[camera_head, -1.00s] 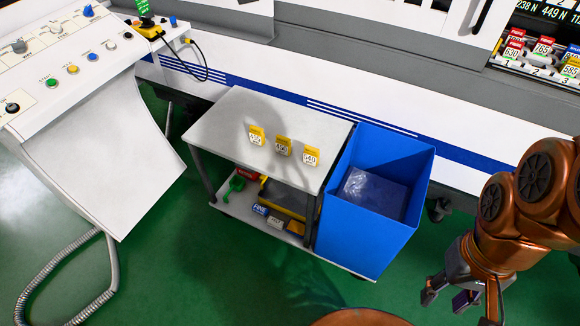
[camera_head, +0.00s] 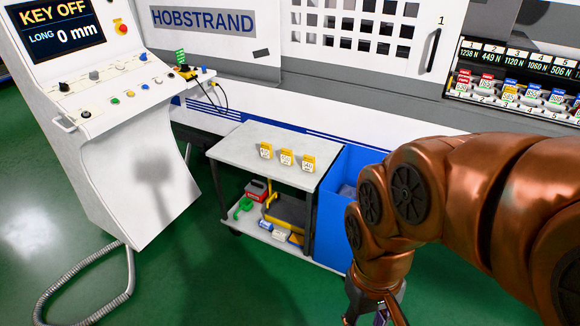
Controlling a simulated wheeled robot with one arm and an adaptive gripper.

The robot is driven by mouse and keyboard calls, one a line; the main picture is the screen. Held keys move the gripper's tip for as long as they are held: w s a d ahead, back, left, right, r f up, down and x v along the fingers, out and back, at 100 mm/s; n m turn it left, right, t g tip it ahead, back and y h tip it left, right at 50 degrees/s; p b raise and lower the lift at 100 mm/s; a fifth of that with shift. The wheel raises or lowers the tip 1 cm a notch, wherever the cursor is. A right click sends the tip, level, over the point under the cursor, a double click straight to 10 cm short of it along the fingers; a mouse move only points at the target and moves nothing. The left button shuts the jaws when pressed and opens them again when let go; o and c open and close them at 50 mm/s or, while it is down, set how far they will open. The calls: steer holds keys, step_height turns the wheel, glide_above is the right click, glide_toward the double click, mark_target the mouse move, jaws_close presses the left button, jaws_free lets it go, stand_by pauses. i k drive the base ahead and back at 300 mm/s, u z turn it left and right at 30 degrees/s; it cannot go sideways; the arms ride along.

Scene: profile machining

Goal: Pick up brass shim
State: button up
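No piece that I can clearly tell to be a brass shim shows. Three small yellow pieces with white labels stand in a row on the grey cart top (camera_head: 245,150): a left one (camera_head: 265,150), a middle one (camera_head: 287,157) and a right one (camera_head: 308,163). Their print is too small to read surely. My gripper (camera_head: 376,316) hangs at the bottom edge, right of the cart and in front of the blue bin. Its fingertips are cut off by the frame, so its opening cannot be judged.
A blue bin (camera_head: 329,220) stands against the cart's right side, partly hidden by my arm. A control console (camera_head: 120,110) stands left. A rack of labelled pieces (camera_head: 505,90) is at upper right.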

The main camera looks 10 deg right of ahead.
mark_target(308, 161)
steer(key=u, duration=0.85)
steer(key=i, duration=2.3)
steer(key=z, duration=1)
steer(key=i, duration=0.6)
steer(key=z, duration=0.55)
